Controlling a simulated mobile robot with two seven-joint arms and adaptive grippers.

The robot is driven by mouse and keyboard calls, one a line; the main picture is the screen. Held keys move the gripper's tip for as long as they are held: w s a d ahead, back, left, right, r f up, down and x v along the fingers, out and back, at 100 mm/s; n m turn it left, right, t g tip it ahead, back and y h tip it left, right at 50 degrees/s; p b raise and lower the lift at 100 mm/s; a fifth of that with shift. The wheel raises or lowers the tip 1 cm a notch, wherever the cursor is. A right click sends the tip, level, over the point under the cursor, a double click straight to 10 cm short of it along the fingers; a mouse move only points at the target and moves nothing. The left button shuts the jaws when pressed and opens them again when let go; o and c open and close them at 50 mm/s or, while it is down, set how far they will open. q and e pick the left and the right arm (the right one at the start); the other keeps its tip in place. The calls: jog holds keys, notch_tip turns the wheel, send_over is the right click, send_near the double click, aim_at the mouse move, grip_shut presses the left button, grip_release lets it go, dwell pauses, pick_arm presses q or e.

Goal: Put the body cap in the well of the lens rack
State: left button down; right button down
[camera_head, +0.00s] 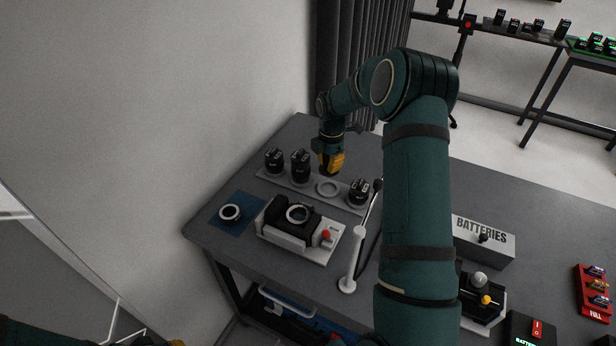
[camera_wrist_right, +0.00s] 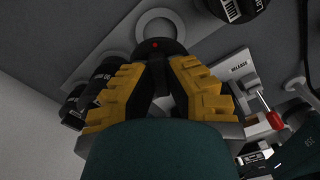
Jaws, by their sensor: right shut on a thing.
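The lens rack (camera_head: 270,178) is a long grey strip with black lenses standing on it and one empty ringed well (camera_head: 328,188). My right gripper (camera_head: 331,168) is just above and behind this well. In the right wrist view it (camera_wrist_right: 160,75) is shut on the body cap (camera_wrist_right: 153,54), a black disc with a red dot. The cap is in front of the well's pale ring (camera_wrist_right: 163,16); I cannot tell whether they touch. In the head view the cap is hidden by the fingers. Only a sliver of my left gripper (camera_head: 150,342) shows at the bottom edge.
Black lenses stand left (camera_head: 300,166) and right (camera_head: 359,191) of the well. In front are a camera in a white cradle (camera_head: 318,252) with a red-tipped lever, a blue mat (camera_head: 232,226) with a ringed part on it, and a white post (camera_head: 352,262). A batteries box (camera_head: 482,243) stands right.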

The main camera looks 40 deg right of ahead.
jog(key=shift+d, duration=0.2)
jog(key=shift+s+r, duration=0.1)
jog(key=b, duration=0.3)
send_over(329, 190)
jog(key=shift+a+f, duration=0.1)
jog(key=shift+f, duration=2.9)
jog(key=shift+f+b, duration=0.55)
jog(key=shift+f, duration=0.45)
jog(key=c, duration=1)
grip_release()
jog(key=shift+c, duration=0.2)
